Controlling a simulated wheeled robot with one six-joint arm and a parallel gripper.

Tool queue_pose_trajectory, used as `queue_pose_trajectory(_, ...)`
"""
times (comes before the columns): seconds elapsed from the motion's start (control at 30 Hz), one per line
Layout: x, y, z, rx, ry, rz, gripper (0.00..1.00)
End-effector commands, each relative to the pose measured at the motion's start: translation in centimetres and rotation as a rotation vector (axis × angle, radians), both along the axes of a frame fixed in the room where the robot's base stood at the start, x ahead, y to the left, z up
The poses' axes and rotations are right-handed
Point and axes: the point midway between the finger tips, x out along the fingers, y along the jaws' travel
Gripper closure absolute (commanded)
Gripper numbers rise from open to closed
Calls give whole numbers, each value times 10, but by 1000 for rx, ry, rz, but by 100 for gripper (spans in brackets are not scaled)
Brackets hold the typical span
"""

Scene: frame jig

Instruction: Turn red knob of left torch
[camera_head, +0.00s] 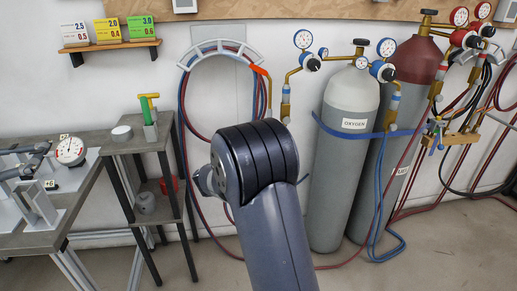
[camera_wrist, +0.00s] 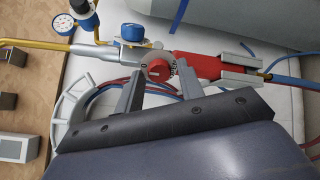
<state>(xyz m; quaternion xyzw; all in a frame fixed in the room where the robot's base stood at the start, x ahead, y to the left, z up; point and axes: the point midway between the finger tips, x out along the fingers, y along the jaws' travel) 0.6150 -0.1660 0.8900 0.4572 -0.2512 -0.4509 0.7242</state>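In the wrist view, a red round knob (camera_wrist: 158,71) with white markings sits on the side of a torch with a red body (camera_wrist: 201,66). A gold tube (camera_wrist: 32,46) runs off to the left of the fitting. My gripper (camera_wrist: 159,78) has its two grey fingers apart, one on each side of the red knob. Small gaps seem to show between the fingers and the knob; contact is not clear. In the head view, my dark arm link hides the gripper and the knob.
A grey curved hose hanger (camera_head: 218,48) holds red and blue hoses. Grey gas cylinders (camera_head: 341,165) stand right of my arm. A small dark stand (camera_head: 135,145) and a workbench (camera_head: 70,200) are on the left. A pressure gauge (camera_wrist: 62,28) is near the torch.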

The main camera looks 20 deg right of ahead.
Motion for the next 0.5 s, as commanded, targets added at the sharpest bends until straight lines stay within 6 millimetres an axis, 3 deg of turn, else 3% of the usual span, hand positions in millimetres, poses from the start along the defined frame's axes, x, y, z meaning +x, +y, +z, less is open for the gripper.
queue_pose_trajectory(0.1,0,0,0,0,0,0,54)
queue_pose_trajectory(0.33,0,1,0,-1,0,1,54)
queue_pose_trajectory(0.5,-7,16,1,-1,1,4,54)
